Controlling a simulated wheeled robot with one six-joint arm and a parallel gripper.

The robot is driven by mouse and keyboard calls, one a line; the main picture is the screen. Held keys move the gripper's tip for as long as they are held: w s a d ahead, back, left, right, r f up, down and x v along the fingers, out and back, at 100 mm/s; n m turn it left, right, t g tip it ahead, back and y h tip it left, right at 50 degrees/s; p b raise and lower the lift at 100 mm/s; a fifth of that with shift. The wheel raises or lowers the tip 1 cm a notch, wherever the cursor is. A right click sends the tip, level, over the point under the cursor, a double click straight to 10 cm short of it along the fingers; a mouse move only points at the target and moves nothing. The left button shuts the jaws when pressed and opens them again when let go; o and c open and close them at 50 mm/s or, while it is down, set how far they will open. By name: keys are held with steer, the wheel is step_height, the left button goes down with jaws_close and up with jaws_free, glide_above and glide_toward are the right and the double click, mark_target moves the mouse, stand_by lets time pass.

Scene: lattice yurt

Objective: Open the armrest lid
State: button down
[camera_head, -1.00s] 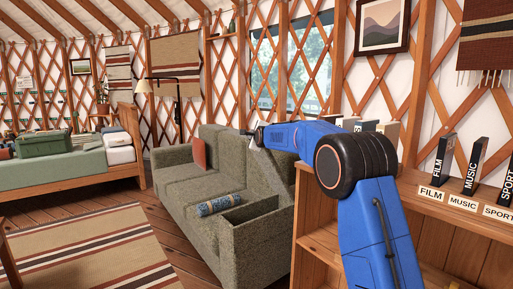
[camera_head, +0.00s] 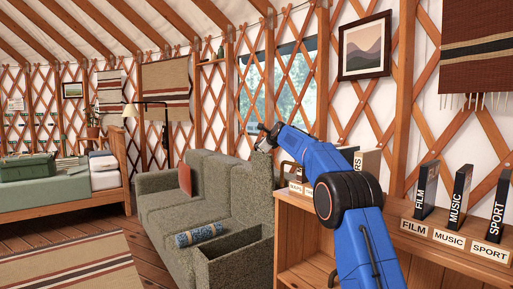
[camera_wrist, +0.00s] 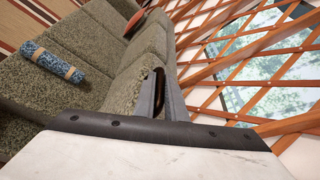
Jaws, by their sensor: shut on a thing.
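The grey-green sofa (camera_head: 190,200) has a box-shaped near armrest (camera_head: 232,262), and its hollow top is open. An upholstered panel, which looks like the armrest lid (camera_head: 252,192), stands raised at the back end of the armrest; its edges blend with the sofa back. In the head view my gripper (camera_head: 263,138) is small, at the top of this panel. In the wrist view the lid (camera_wrist: 128,92) lies beside my gripper (camera_wrist: 162,80), whose fingers are shut on a dark brown strap-like piece at the lid's edge. The exact grip is partly hidden by the fingers.
A wooden shelf (camera_head: 300,230) with labelled blocks stands close on the right, under my arm. A blue patterned roll (camera_head: 198,235) and a red cushion (camera_head: 185,179) lie on the sofa. The lattice wall and window (camera_head: 285,90) are behind. A striped rug (camera_head: 70,262) covers open floor at left.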

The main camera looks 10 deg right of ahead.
steer(key=shift+d+f, duration=0.15)
steer(key=shift+f, duration=0.1)
steer(key=c, duration=1.8)
jaws_free()
steer(key=shift+w, duration=0.1)
steer(key=shift+r, duration=0.1)
steer(key=shift+r, duration=0.1)
steer(key=shift+s+d+r, duration=0.1)
steer(key=shift+s, duration=0.25)
steer(key=v, duration=1.6)
steer(key=shift+s+d+r, duration=0.1)
steer(key=shift+s, duration=0.25)
